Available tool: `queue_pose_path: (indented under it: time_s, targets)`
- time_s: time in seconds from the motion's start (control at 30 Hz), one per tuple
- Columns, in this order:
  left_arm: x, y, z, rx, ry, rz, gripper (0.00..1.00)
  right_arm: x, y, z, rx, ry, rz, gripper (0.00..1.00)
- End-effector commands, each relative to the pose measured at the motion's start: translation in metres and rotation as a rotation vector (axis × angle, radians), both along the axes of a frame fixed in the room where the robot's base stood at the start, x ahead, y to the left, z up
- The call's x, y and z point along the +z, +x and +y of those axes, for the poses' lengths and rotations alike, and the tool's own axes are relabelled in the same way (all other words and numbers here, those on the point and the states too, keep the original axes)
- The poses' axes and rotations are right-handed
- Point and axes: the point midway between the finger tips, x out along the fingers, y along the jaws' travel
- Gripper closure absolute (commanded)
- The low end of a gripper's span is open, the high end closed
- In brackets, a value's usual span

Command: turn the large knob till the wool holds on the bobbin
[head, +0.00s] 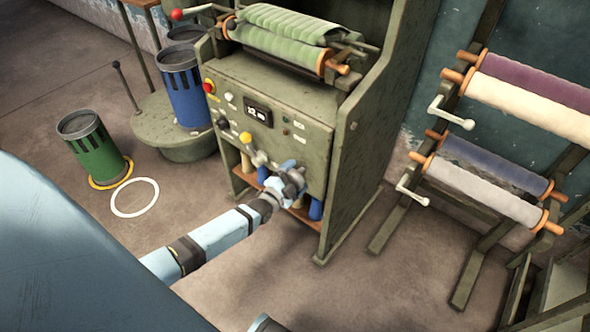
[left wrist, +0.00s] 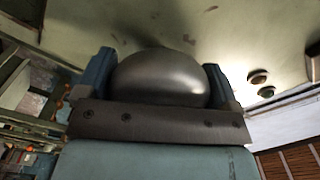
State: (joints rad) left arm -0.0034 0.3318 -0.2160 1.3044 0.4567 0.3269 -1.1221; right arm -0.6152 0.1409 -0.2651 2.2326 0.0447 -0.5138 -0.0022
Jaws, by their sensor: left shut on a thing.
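My left gripper (head: 291,178) reaches the lower front panel of the green-grey machine (head: 228,118). In the left wrist view, its two blue fingers stand on either side of a large, dark metal, rounded knob (left wrist: 160,80), and it is shut on the knob. In the head view the gripper hides most of the knob. Blue wool bobbins (head: 316,208) show partly below the panel, behind the gripper; whether wool holds on them cannot be told. My right gripper is not in view.
The panel carries a small display (head: 257,114), a red button (head: 209,87) and a yellow knob (head: 245,138). Green rolls (head: 280,40) lie on top. A rack with wool rolls (head: 485,190) stands at the right. Blue (head: 185,95) and green (head: 95,148) cans stand left.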

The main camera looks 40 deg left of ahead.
Motion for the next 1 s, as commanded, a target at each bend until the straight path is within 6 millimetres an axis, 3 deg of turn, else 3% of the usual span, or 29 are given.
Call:
queue_pose_path:
  time_s: [0.6,1.0]
  targets:
    - [0.0005,-0.0005,0.0,0.0,0.577,-0.043,0.37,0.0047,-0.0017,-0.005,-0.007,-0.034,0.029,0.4]
    - [0.0009,-0.0005,0.0005,0.001,0.852,-0.066,0.37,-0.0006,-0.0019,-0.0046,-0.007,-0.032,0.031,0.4]
